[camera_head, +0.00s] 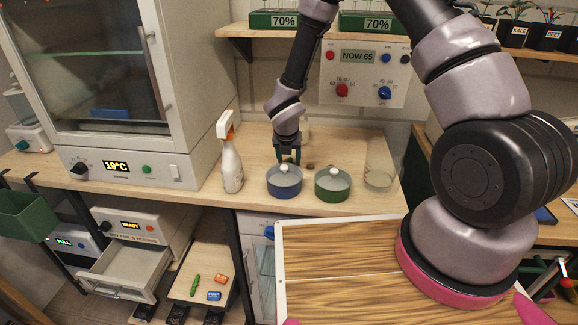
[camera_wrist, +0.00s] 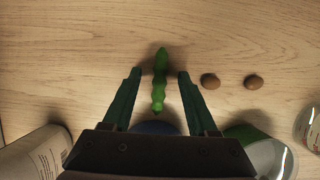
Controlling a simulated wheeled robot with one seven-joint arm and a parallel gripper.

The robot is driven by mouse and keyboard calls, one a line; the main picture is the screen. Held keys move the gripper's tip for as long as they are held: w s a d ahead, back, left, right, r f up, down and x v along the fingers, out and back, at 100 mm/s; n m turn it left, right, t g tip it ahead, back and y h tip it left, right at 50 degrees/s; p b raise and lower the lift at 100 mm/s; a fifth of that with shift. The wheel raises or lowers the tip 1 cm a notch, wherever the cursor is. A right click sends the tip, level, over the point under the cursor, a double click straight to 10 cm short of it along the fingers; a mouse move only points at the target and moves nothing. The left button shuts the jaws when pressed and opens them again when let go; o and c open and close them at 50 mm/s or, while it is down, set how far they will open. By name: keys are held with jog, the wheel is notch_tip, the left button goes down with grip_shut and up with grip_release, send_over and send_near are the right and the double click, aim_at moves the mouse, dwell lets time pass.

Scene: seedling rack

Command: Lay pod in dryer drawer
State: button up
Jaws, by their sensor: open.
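A green, bumpy pod (camera_wrist: 160,82) lies on the wooden bench between the spread fingers of my gripper (camera_wrist: 159,74) in the wrist view, touching neither. My gripper is open and points down at the bench; in the head view it also shows (camera_head: 288,155) behind the blue dish, where it hides the pod. The dryer (camera_head: 150,229) with a lit display stands under the bench at the lower left. Its pale drawer (camera_head: 113,286) is pulled out and looks empty. Another green pod (camera_head: 195,285) lies on a low wooden board right of the drawer.
A blue dish (camera_head: 284,190), a green dish (camera_head: 332,195) and a spray bottle (camera_head: 230,165) stand near the gripper. Two brown seeds (camera_wrist: 210,81) (camera_wrist: 252,82) lie right of the pod. A glass-fronted cabinet (camera_head: 180,150) fills the left. Orange and blue blocks (camera_head: 220,279) (camera_head: 214,296) lie on the low board.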

jog(key=shift+f, duration=0.15)
grip_shut()
dwell(0.4)
